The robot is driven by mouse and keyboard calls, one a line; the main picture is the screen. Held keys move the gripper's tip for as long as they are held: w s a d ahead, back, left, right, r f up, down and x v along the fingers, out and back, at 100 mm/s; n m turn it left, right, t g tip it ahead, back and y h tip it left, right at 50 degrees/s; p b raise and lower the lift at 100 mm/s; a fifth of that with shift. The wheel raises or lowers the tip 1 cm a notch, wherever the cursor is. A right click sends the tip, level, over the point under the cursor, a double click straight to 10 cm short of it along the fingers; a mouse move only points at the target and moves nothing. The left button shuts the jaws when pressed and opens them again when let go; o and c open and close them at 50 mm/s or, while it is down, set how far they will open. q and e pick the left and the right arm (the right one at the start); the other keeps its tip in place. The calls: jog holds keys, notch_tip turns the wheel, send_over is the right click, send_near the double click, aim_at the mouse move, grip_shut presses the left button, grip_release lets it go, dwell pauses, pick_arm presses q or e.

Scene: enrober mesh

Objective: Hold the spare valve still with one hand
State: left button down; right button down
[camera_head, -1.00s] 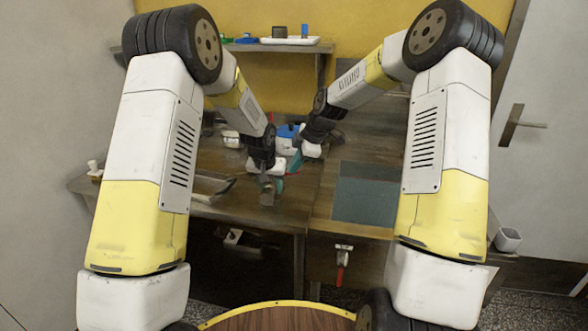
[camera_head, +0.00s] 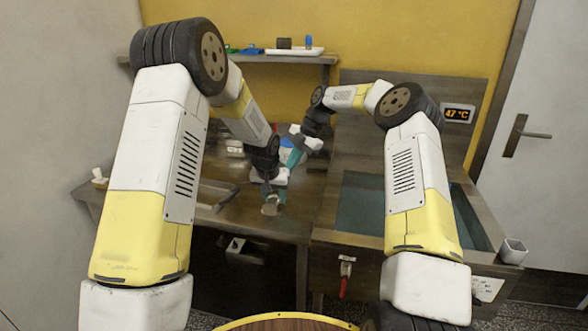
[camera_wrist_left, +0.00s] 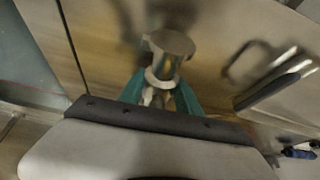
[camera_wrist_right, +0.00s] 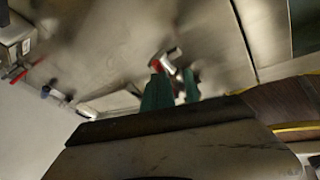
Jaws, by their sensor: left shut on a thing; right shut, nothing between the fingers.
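The spare valve appears to be the small metal piece (camera_head: 270,207) at the fingertips of my left gripper (camera_head: 268,192), over the left part of the counter. In the left wrist view it is a shiny flanged metal cylinder (camera_wrist_left: 167,60), with the teal fingers of my left gripper (camera_wrist_left: 160,95) shut around its lower part. My right gripper (camera_head: 294,157) is shut and empty, higher and further back to the right. The right wrist view shows its teal fingers (camera_wrist_right: 172,88) and, beyond them, a blurred metal piece with red on it (camera_wrist_right: 168,62); I cannot tell whether they touch.
A water-filled basin (camera_head: 365,205) is right of the counter (camera_head: 225,222), with a red-handled valve (camera_head: 345,278) on its front. A shelf (camera_head: 240,60) holds a white tray (camera_head: 294,51). A temperature display (camera_head: 458,114) reads 47 °C. A small cup (camera_head: 513,250) stands at the right corner.

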pick_arm(q)
jog(key=shift+r, duration=0.1)
pick_arm(e)
jog(key=shift+w+a+f, duration=0.2)
jog(key=shift+s+a, duration=0.1)
jog(key=shift+s, duration=0.05)
pick_arm(q)
jog(key=shift+d, duration=0.1)
pick_arm(e)
jog(key=shift+s+a, duration=0.45)
jog(key=shift+s, duration=0.15)
jog(key=v, duration=1)
jog(key=shift+w, duration=0.4)
